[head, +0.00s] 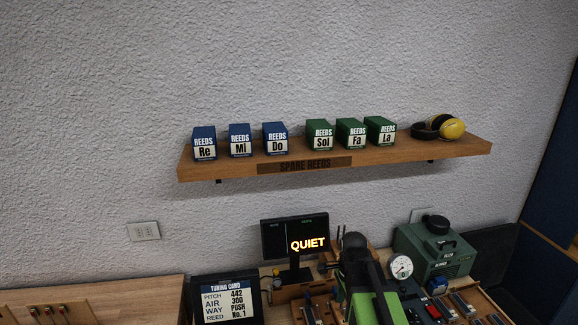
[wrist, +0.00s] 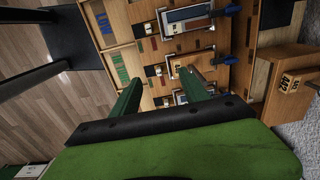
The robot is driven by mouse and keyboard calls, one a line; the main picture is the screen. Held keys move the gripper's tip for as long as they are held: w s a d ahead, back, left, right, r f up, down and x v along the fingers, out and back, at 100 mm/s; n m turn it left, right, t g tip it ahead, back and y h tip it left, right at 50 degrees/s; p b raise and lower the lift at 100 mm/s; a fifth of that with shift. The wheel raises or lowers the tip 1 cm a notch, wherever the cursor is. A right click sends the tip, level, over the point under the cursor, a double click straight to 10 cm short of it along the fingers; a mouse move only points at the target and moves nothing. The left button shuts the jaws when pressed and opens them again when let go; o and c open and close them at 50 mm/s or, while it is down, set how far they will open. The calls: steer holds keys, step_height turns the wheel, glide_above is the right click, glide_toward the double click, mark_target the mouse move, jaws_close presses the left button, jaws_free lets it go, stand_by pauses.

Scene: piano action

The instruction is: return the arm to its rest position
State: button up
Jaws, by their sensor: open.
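My gripper (wrist: 160,76) shows in the wrist view as two green fingers standing apart, with nothing held between them. Beyond the fingertips is a wooden bench unit (wrist: 120,22) with several metal-framed slots and blue knobs. I cannot tell the exact gap between the fingertips and the unit. In the head view my green and black arm rises at the bottom, right of the middle, in front of the bench. The fingertips cannot be made out there.
A dark display reading QUIET (head: 294,237) and a tuning card (head: 228,300) stand left of my arm. A round gauge (head: 401,267) and a green machine (head: 436,250) stand to its right. A wall shelf (head: 400,153) above holds reed boxes and ear defenders (head: 440,128).

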steer(key=s+f+n+b, duration=0.1)
steer(key=f+b, duration=0.1)
steer(key=f+n+b, duration=0.1)
steer(key=f, duration=0.2)
steer(key=s+f+n+b, duration=0.1)
steer(key=f+n+b, duration=0.1)
steer(key=shift+s+f+b, duration=0.2)
steer(key=shift+s+b, duration=0.1)
steer(key=shift+s, duration=0.05)
steer(key=n, duration=0.1)
steer(key=s+f+n+b, duration=0.1)
steer(key=n, duration=0.2)
steer(key=shift+s+f+n, duration=0.2)
steer(key=shift+s+n, duration=0.2)
steer(key=n, duration=0.2)
steer(key=shift+s+r+n, duration=0.25)
steer(key=shift+n, duration=0.05)
steer(key=n, duration=0.3)
steer(key=shift+s, duration=0.1)
steer(key=shift+a+n, duration=0.15)
steer(key=shift+n, duration=0.45)
